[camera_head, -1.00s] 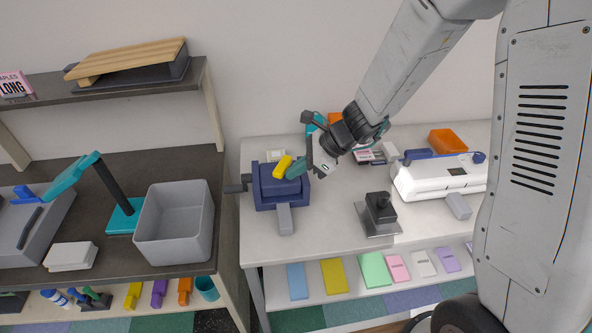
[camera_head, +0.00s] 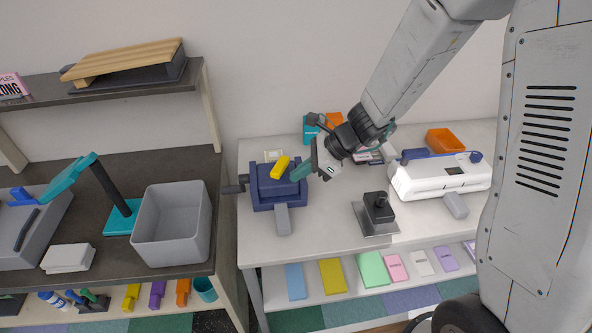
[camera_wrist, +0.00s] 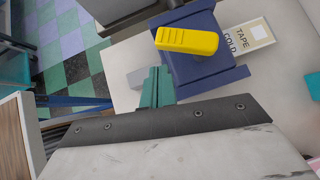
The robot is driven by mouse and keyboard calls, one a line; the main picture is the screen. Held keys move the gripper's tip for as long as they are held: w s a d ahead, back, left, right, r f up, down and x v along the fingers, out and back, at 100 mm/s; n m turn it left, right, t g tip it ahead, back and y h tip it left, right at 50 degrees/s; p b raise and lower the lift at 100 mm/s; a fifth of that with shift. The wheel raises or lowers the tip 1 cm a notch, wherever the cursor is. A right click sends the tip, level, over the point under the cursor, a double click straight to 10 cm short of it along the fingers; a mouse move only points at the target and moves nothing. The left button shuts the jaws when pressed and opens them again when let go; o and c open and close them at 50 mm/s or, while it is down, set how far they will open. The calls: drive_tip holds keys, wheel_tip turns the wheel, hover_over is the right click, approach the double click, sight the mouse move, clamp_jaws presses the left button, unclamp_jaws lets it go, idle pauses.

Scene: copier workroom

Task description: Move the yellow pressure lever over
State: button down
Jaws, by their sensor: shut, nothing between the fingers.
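The yellow pressure lever (camera_head: 280,167) sits on top of a dark blue machine (camera_head: 277,193) on the white table. In the wrist view the lever (camera_wrist: 187,41) is a ribbed yellow handle lying across the top of the blue body (camera_wrist: 208,68). My gripper (camera_head: 301,171) is just right of the lever in the head view, its teal fingers pointing at it. In the wrist view the teal fingertips (camera_wrist: 157,78) are together and empty, close to the lever's near side. I cannot tell whether they touch the lever.
A black stamp-like press (camera_head: 378,210) and a white machine (camera_head: 440,178) stand to the right. A card marked "GOLD TAPE" (camera_wrist: 250,36) lies behind the machine. A grey bin (camera_head: 172,225) is left.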

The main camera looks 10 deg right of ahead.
drive_tip(key=s+d+r, duration=0.5)
drive_tip(key=d+r, duration=0.2)
drive_tip(key=d, duration=0.1)
drive_tip(key=shift+a, duration=0.1)
idle(0.4)
drive_tip(key=s+d+r+n+h, duration=0.4)
drive_tip(key=s+r+n, duration=0.2)
drive_tip(key=s+n, duration=0.4)
drive_tip(key=s+d+r+n+h, duration=0.4)
drive_tip(key=s+r+n, duration=0.2)
drive_tip(key=s+n, duration=0.4)
drive_tip(key=shift+s+d+r+h, duration=0.25)
drive_tip(key=shift+s+d+h, duration=0.05)
drive_tip(key=shift+s+h, duration=0.1)
